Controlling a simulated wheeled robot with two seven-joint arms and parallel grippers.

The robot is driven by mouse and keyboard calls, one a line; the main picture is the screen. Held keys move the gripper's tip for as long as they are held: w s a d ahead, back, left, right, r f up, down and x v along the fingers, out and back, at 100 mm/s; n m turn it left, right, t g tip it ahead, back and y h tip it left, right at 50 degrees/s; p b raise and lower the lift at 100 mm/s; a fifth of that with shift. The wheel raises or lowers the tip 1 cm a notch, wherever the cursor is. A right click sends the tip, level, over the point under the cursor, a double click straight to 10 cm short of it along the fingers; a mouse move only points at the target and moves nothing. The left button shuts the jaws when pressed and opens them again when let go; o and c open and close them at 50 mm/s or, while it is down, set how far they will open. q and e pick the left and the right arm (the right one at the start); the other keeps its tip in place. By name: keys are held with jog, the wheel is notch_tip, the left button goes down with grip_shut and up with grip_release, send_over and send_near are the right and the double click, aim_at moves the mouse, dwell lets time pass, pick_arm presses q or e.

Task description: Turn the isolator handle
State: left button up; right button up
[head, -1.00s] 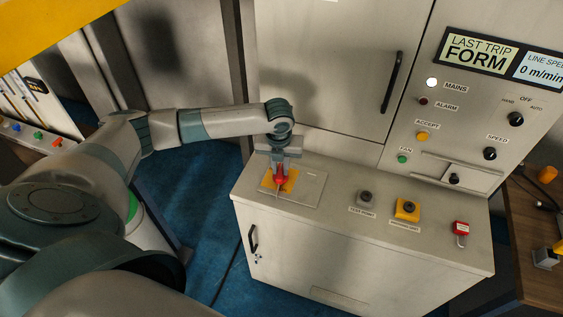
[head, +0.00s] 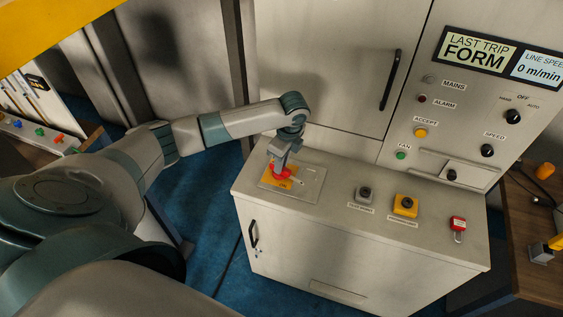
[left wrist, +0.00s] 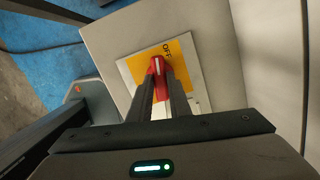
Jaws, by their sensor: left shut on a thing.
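The isolator's red handle (head: 280,172) sits on a yellow plate (head: 271,182) on top of the cabinet. The plate shows the word ON on its near side in the head view. In the left wrist view, the red handle (left wrist: 157,66) has a white line and its tip lies beside the word OFF on the yellow plate (left wrist: 187,62). My left gripper (head: 281,163) comes down on the handle and is shut on it; its fingers (left wrist: 162,85) hide part of it. My right gripper is in neither view.
The panel behind has an unlit MAINS lamp (head: 429,78), knobs and a display reading FORM (head: 475,53).

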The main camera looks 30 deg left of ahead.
pick_arm(q)
jog(key=shift+n, duration=0.7)
jog(key=o, duration=0.5)
jog(key=shift+n, duration=0.4)
jog(key=o, duration=0.4)
jog(key=shift+r, duration=0.1)
jog(key=shift+r, duration=2.9)
